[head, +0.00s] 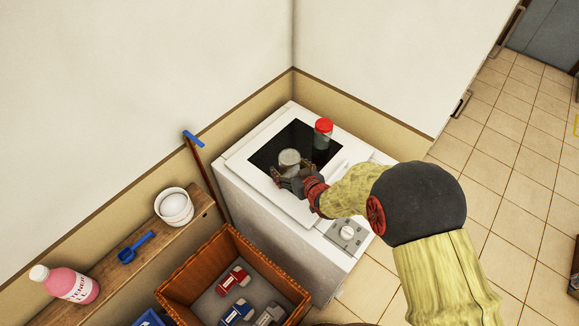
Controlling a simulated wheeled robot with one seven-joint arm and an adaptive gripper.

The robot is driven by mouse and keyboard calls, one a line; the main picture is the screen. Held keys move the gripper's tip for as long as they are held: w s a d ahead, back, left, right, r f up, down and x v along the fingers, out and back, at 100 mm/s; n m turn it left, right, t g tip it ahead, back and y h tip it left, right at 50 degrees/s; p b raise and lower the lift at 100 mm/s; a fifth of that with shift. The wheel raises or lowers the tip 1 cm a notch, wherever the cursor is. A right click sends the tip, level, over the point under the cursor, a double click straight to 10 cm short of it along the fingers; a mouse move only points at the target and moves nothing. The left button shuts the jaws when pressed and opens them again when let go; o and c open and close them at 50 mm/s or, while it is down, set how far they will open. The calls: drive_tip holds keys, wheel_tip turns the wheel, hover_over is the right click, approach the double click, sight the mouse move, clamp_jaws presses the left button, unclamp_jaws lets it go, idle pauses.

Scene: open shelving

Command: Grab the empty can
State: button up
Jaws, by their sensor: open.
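The can (289,158) is a small grey metal cylinder standing on the dark panel on top of a white washing machine (236,162). My gripper (288,174) is open in the head view, with its fingers at the near side of the can. One finger shows left of the can and the other to its right. Whether the fingers touch the can is too small to tell. The can's lower part is partly hidden by my gripper.
A jar with a red lid (323,126) stands close behind and right of the can. A wooden shelf (105,290) at left holds a white bowl (175,207), a blue scoop (135,247) and a pink bottle (66,284). A brown crate (182,290) with toy cars is below.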

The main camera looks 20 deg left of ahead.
drive_tip(key=c, duration=1.1)
drive_tip(key=shift+r, duration=0.1)
drive_tip(key=shift+c, duration=0.8)
